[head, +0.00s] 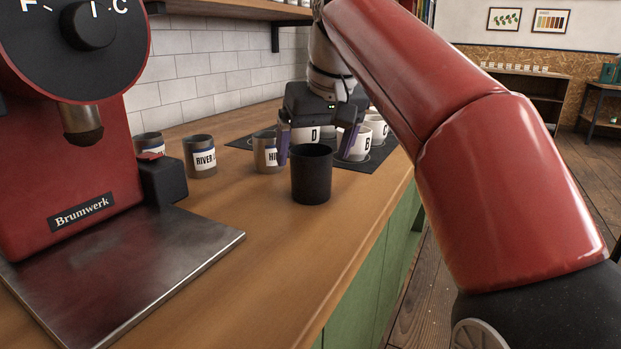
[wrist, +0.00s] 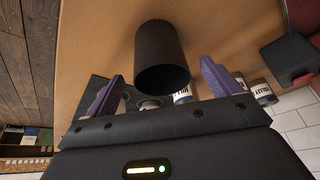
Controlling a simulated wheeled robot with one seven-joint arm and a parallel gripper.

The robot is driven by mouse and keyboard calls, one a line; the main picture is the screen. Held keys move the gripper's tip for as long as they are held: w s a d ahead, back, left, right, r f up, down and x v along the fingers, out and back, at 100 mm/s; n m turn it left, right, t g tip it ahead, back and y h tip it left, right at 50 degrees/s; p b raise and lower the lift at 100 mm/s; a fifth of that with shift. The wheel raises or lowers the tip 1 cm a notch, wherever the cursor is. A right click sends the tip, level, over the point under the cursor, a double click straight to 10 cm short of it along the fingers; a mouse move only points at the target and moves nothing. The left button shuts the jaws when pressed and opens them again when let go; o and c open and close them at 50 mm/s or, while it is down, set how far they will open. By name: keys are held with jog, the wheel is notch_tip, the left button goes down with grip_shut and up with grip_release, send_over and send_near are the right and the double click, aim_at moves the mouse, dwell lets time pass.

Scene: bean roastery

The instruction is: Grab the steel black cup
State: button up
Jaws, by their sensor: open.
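The black cup (head: 311,175) stands upright on the wooden counter in the head view, near the counter's front edge. My gripper (head: 318,150) is open just behind and above the cup, with a purple finger toward each side. In the wrist view the black cup (wrist: 162,60) appears ahead of and between the spread purple fingers of my gripper (wrist: 162,85). I see no finger closed on it, and I cannot tell whether either finger touches it.
A mat (head: 373,160) with several lettered white cups (head: 357,142) lies behind the gripper. Labelled tins (head: 200,157) stand to the left. The counter (head: 255,250) in front of the cup is clear.

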jog(key=b+x, duration=0.1)
jog(key=x, duration=0.3)
jog(key=shift+w+a+f, duration=0.15)
jog(key=shift+w+f, duration=0.1)
jog(key=shift+w, duration=0.05)
jog(key=c, duration=1.1)
jog(key=shift+r, duration=0.15)
